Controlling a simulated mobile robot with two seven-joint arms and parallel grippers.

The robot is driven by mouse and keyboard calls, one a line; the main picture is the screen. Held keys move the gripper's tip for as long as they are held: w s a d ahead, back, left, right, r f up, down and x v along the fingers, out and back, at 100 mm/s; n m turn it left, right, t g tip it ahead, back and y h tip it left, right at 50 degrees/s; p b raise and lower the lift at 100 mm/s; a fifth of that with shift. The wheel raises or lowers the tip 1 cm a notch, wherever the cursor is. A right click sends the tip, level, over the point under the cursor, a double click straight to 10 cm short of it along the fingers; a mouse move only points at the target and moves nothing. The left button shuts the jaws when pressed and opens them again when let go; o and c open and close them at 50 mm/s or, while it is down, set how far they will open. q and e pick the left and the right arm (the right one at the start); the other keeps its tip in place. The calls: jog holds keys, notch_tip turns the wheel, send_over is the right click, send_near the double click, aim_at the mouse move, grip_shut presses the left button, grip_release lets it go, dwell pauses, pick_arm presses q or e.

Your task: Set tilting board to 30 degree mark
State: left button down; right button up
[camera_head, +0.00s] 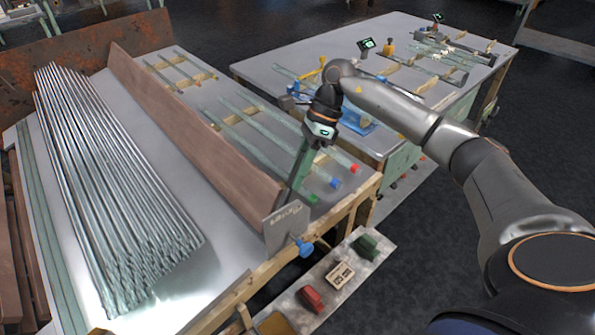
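A long brown board (195,130) stands tilted along the left table, between a bundle of glass tubes and a rack of separate tubes. I take it to be the tilting board. At its near end is a small grey plate with dark markings (287,226), too small to read. A blue knob (304,247) sits just below the plate. My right arm reaches in from the right, and its gripper (318,138) is above the separate tubes, right of the board. A green upright piece (300,166) shows directly below it. I cannot tell whether they touch. The fingers are not clear. My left gripper is out of view.
The bundle of glass tubes (110,170) lies left of the board. Tubes with coloured ends (262,128) lie to its right. A second table (300,60) with equipment stands behind.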

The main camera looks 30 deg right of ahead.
jog(key=o, duration=0.3)
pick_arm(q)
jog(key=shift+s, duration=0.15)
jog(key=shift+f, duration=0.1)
pick_arm(e)
jog(key=shift+r, duration=0.1)
jog(key=shift+d+r, duration=0.1)
jog(key=shift+r, duration=0.05)
jog(key=v, duration=1.2)
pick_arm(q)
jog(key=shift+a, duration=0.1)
